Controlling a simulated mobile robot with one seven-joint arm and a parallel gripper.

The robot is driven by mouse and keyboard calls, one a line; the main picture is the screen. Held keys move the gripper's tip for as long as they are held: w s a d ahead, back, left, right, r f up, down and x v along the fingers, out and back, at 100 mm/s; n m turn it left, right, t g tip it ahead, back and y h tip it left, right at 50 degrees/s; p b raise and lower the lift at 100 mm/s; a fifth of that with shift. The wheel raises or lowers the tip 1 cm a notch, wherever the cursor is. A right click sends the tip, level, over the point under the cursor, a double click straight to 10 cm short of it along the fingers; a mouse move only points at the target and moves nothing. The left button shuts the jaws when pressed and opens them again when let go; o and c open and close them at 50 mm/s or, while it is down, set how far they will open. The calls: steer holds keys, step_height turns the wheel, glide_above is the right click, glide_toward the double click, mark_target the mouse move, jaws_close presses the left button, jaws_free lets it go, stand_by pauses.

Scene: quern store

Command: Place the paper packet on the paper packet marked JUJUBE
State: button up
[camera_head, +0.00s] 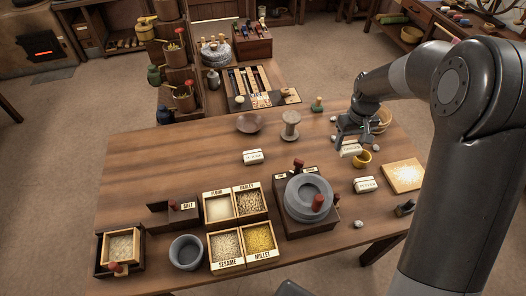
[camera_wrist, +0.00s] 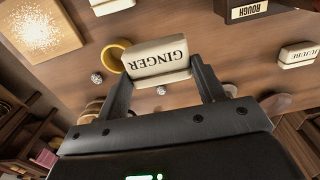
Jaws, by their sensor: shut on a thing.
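My gripper (camera_head: 351,141) is shut on a white paper packet marked GINGER (camera_head: 350,151), toward the far right of the table. In the wrist view the GINGER packet (camera_wrist: 157,60) sits between the two fingertips (camera_wrist: 162,80), its lettering upside down. I cannot tell how high it is above the table. The packet that reads as JUJUBE (camera_wrist: 297,55) lies flat at the right of the wrist view. It matches the white packet (camera_head: 253,157) left of my gripper in the head view, its top bare and its lettering too small there.
A yellow cup (camera_head: 363,158) stands close beside the held packet. Another white packet (camera_head: 364,184) and a speckled board (camera_head: 403,176) are nearer right. A wooden spool (camera_head: 290,126) and brown dish (camera_head: 249,123) stand behind and between. The stone quern (camera_head: 309,197) stands in front.

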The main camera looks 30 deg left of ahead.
steer(key=s+a+r+n, duration=0.15)
steer(key=s+a, duration=0.25)
steer(key=a, duration=0.5)
steer(key=s+a+r+n, duration=0.1)
steer(key=s+a+n, duration=0.25)
steer(key=a, duration=0.55)
glide_above(252, 153)
step_height(252, 153, down, 6)
steer(key=shift+w+d+f, duration=0.1)
steer(key=shift+d+f, duration=0.05)
steer(key=shift+f, duration=0.1)
steer(key=shift+a+f, duration=0.25)
steer(key=shift+f, duration=1.95)
steer(key=o, duration=0.9)
steer(key=shift+f, duration=0.1)
steer(key=shift+o, duration=0.2)
step_height(252, 153, up, 12)
